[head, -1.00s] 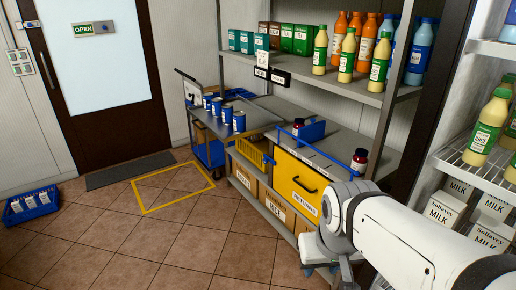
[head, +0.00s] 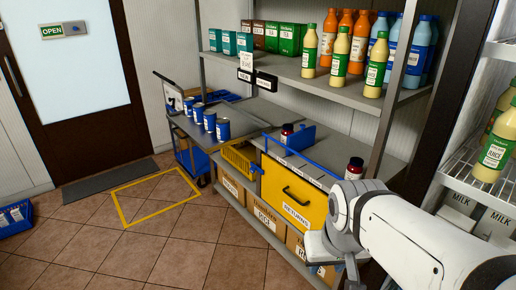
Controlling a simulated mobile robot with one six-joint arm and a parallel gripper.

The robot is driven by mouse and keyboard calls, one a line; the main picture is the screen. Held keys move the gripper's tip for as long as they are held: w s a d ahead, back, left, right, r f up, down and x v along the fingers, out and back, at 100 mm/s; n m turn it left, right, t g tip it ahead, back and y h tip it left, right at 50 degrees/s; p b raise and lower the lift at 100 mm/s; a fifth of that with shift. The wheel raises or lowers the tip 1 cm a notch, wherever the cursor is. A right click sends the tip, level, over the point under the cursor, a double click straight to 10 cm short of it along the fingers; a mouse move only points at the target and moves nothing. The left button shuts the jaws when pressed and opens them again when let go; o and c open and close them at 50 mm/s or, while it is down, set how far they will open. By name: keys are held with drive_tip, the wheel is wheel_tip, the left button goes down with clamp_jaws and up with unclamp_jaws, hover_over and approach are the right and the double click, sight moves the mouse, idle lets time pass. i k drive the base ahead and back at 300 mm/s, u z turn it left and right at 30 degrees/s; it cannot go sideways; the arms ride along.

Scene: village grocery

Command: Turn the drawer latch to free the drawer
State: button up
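The yellow drawer (head: 268,192) is in the shelf unit at the middle of the head view, with a black handle (head: 296,196) and a white "RETURNS" label (head: 296,215). Its front looks closed from here. A thin blue bar (head: 290,150) runs along the drawer's top edge; I cannot tell whether this is the latch. My arm reaches in from the lower right, and its wrist is just right of the drawer front. My gripper (head: 336,258) is partly visible low beside the drawer's lower right corner, mostly hidden by my arm. Its fingers are not clear.
Jars (head: 354,168) and a blue holder (head: 297,136) stand on the counter above the drawer. A yellow basket (head: 237,158) and a trolley with blue cans (head: 222,128) are to the left. Cardboard boxes (head: 266,219) sit below. A yellow floor outline (head: 122,213) encloses clear tiles.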

sight(254, 169)
drive_tip(key=i, duration=1.05)
drive_tip(key=u, duration=0.6)
drive_tip(key=i, duration=0.55)
drive_tip(key=u, duration=0.45)
